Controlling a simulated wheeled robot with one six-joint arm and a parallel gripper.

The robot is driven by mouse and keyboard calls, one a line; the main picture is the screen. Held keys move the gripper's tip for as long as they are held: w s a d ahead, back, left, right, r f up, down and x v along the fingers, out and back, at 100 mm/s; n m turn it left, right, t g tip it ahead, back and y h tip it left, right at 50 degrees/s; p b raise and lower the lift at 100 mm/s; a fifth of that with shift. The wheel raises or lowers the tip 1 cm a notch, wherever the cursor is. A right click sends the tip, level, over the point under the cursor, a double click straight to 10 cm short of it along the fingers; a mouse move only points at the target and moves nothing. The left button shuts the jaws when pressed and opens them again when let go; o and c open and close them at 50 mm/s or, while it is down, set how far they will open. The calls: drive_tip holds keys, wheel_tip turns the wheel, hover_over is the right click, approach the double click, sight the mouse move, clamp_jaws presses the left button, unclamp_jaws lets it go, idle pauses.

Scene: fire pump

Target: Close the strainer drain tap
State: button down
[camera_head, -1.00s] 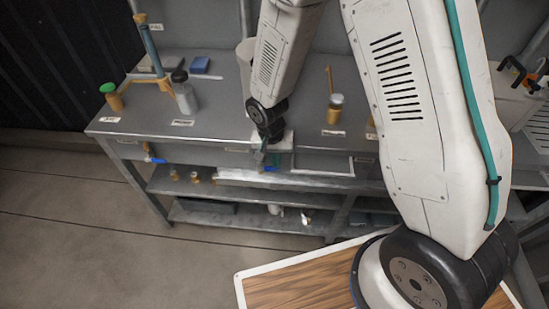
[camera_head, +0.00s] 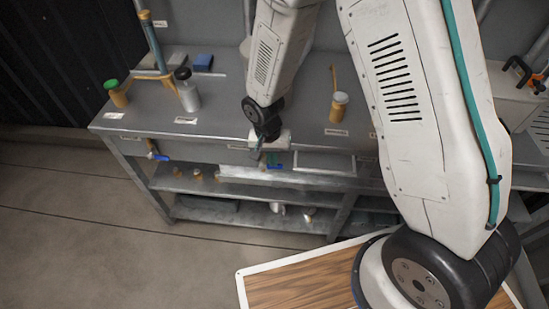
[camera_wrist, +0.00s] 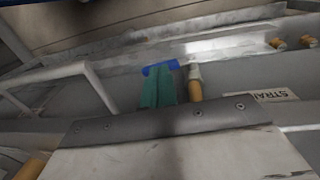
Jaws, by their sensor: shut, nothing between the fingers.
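The strainer drain tap is a brass body (camera_wrist: 195,84) with a blue lever (camera_wrist: 160,68). In the wrist view it stands beside a label reading "STRAI", the rest cut off. In the head view the blue lever (camera_head: 275,166) shows small under the bench's front edge. My gripper (camera_wrist: 160,76) has green fingers, shut together with nothing between them. The fingertips lie at the blue lever, left of the brass body in the wrist view; I cannot tell whether they touch it. In the head view my gripper (camera_head: 259,152) is partly hidden by the wrist.
A grey metal bench (camera_head: 225,112) carries a green-capped brass fitting (camera_head: 118,93), a grey bottle (camera_head: 187,90) and a brass fitting with a pale cap (camera_head: 338,106). Another blue-handled tap (camera_head: 157,156) hangs at its left. Shelves below hold small brass parts. The floor at left is clear.

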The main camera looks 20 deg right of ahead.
wheel_tip(320, 180, up, 4)
drive_tip(key=shift+w+r, duration=0.1)
drive_tip(key=shift+r, duration=0.15)
drive_tip(key=s+d+r, duration=0.1)
drive_tip(key=d, duration=0.1)
drive_tip(key=s+d+r, duration=0.1)
drive_tip(key=d+r, duration=0.3)
drive_tip(key=d, duration=0.1)
drive_tip(key=shift+s, duration=0.4)
drive_tip(key=s+d+r+n+t, duration=0.1)
drive_tip(key=s+d+r+n, duration=0.1)
drive_tip(key=s+r, duration=0.8)
drive_tip(key=s+d+r+n+y, duration=0.1)
drive_tip(key=s+d+r, duration=0.3)
drive_tip(key=s+r, duration=0.6)
wheel_tip(320, 180, up, 5)
drive_tip(key=shift+s+r+n+t, duration=0.1)
drive_tip(key=shift+s+n+t, duration=0.25)
drive_tip(key=shift+n, duration=0.25)
